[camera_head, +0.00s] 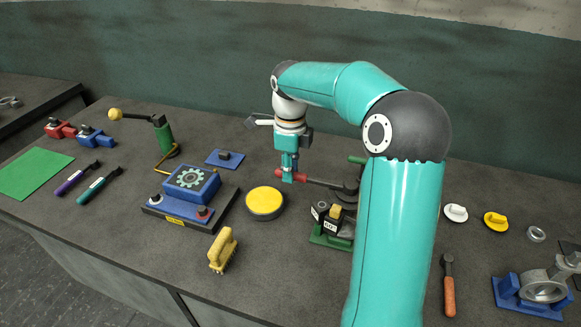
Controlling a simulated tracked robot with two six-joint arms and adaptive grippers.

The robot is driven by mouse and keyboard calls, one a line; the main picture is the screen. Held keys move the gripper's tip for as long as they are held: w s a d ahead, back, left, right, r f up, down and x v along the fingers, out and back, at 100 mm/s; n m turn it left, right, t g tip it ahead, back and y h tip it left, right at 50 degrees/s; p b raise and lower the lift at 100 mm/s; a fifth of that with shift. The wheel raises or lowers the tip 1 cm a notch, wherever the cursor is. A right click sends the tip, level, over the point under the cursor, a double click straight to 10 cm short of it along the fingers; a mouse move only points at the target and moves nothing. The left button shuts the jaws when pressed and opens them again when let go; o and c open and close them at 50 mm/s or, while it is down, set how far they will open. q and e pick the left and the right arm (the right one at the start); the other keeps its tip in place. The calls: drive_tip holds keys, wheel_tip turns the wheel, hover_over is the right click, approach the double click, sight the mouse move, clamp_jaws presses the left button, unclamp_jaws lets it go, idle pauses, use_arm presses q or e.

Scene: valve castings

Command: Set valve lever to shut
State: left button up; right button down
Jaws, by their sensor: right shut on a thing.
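A lever with a red grip (299,178) and a dark bar (326,184) lies about level near the middle of the table. The bar runs right to a dark grey body (347,194), partly hidden behind my right arm, so I cannot read any shut mark there. My right gripper (288,175) comes down from above, and its jaws are shut on the red grip near its left end. My left gripper is not in view.
A yellow-topped round tin (265,202) stands just below the lever. A green block with a black and yellow part (331,222) sits close below the bar. A blue box with a gear emblem (190,184) stands to the left. A grey casting in a blue holder (545,287) is at the lower right.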

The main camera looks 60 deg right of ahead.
drive_tip(key=c, duration=1)
unclamp_jaws()
drive_tip(key=shift+w+d+r, duration=0.15)
drive_tip(key=shift+d, duration=0.05)
drive_tip(key=shift+c, duration=0.2)
drive_tip(key=shift+o, duration=0.2)
drive_tip(key=shift+a, duration=0.1)
wheel_tip(320, 180, up, 12)
